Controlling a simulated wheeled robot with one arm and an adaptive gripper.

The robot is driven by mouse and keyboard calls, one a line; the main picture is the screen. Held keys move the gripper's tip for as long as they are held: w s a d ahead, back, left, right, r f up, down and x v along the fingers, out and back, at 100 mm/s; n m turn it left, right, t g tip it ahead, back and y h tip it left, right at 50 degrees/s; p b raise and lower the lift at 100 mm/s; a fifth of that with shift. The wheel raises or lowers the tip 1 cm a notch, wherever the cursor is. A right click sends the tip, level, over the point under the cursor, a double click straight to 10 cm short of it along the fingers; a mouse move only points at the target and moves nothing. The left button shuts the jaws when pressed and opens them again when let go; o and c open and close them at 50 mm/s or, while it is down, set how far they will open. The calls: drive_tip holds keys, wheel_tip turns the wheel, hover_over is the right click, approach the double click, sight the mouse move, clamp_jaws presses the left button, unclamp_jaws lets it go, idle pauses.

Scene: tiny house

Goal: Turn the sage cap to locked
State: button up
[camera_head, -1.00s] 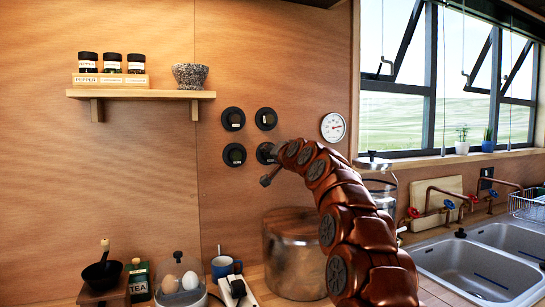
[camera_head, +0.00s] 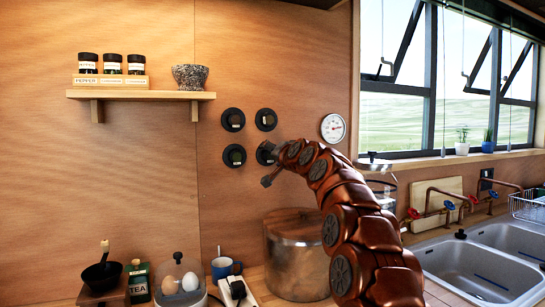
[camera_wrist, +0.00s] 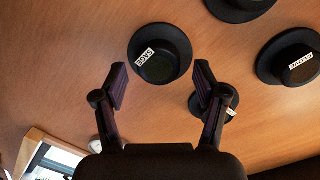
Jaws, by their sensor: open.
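The sage cap (camera_wrist: 172,62) is a round black knob with a white label reading SAGE, on the wooden wall. In the head view it is the lower right of the group of caps (camera_head: 262,153), partly hidden by my gripper. My gripper (camera_wrist: 160,78) is open and empty in front of the wall. In the wrist view its two fingers stand apart, with the cap between and slightly beyond the tips. I see no finger clearly touching the cap. Whether the cap is locked cannot be told from its face.
A cap labelled clove (camera_wrist: 291,62) and another at the top edge (camera_wrist: 240,4) are nearby; one more (camera_wrist: 200,106) is partly behind the right finger. A round thermometer (camera_head: 333,127) hangs to the right. A large pot (camera_head: 297,255) stands below. A spice shelf (camera_head: 150,95) is left.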

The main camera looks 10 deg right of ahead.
drive_tip(key=f+v, duration=0.1)
drive_tip(key=v, duration=1)
drive_tip(key=shift+s+r, duration=0.15)
drive_tip(key=shift+r, duration=0.2)
idle(0.7)
